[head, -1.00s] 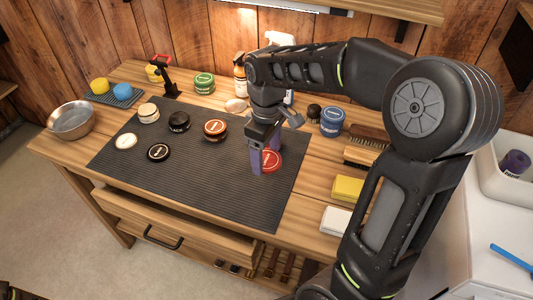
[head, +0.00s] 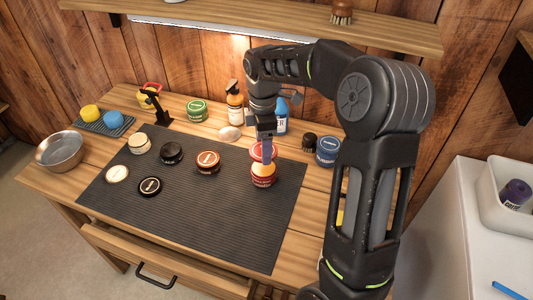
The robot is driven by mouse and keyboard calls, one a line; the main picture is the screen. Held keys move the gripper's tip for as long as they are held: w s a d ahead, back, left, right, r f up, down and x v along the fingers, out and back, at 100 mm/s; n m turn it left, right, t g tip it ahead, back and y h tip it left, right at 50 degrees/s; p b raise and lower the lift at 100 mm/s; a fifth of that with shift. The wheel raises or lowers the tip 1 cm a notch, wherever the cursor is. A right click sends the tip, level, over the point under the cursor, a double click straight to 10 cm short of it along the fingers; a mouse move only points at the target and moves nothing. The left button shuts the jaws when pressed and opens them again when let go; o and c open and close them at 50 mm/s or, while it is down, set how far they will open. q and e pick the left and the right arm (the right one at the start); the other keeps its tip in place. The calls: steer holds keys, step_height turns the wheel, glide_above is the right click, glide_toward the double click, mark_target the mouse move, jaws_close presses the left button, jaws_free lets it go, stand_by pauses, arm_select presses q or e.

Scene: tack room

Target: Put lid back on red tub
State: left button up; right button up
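The red tub (head: 263,181) stands upright on the dark ribbed mat (head: 225,225), right of its middle. The red lid (head: 257,155) is just above the tub, between the fingers of my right gripper (head: 266,158). The gripper points down and is shut on the lid. One finger hides part of the lid and the front of the tub's top. I cannot tell whether lid and tub touch. My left gripper is not in view.
A spray bottle (head: 234,105) and a blue tub (head: 328,152) stand behind. The mat's front is clear.

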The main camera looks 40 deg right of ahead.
mark_target(264, 167)
steer(key=shift+s+r+n, duration=0.1)
steer(key=shift+n, duration=0.5)
steer(key=shift+f, duration=0.25)
steer(key=shift+f+b, duration=2.5)
steer(key=shift+f, duration=0.4)
steer(key=o, duration=1.4)
